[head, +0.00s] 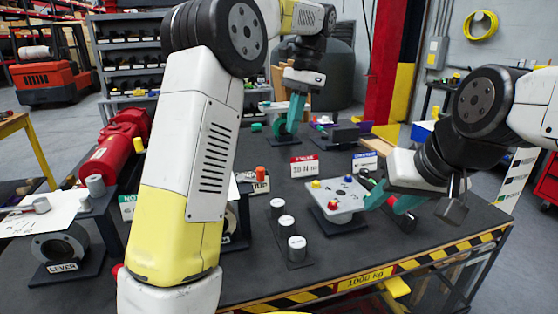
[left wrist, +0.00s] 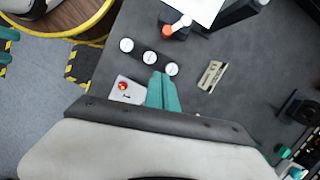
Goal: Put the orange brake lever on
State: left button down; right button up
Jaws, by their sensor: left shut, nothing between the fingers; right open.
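An orange piece (head: 260,173) stands beyond the three grey cylinders, partly behind my left arm. An orange piece with a white end (left wrist: 172,30) lies by a white sheet in the left wrist view; I cannot tell whether either is the brake lever. A grey ring on a stand marked LEVER (head: 62,247) is at the left. My left gripper (head: 292,115) is shut and empty at the table's far side; its teal fingers (left wrist: 162,92) are together. My right gripper (head: 386,203) is open beside the button plate (head: 338,200), fingers pointing down-left.
Three grey cylinders (head: 285,225) stand in a row mid-table. A red machine (head: 118,150) is at the left. Red (head: 304,166) and blue (head: 365,161) signs stand behind the button plate. A striped edge (head: 430,265) bounds the table's front. The front centre-right is clear.

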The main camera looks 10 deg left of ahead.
pick_arm(q)
jog(key=shift+f, duration=0.1)
jog(key=s+a+f, duration=0.4)
jog(key=a+f, duration=0.1)
jog(key=f, duration=0.4)
jog(key=shift+f, duration=0.25)
jog(key=shift+s+m, duration=0.45)
jog(key=shift+m, duration=0.25)
jog(key=s+a+m+t, duration=0.2)
jog(key=s+m, duration=0.3)
jog(key=m, duration=0.4)
jog(key=shift+s+a+y, duration=0.2)
jog(key=shift+s+y, duration=0.1)
jog(key=shift+s, duration=0.1)
jog(key=shift+w+t, duration=0.1)
jog(key=shift+t, duration=0.2)
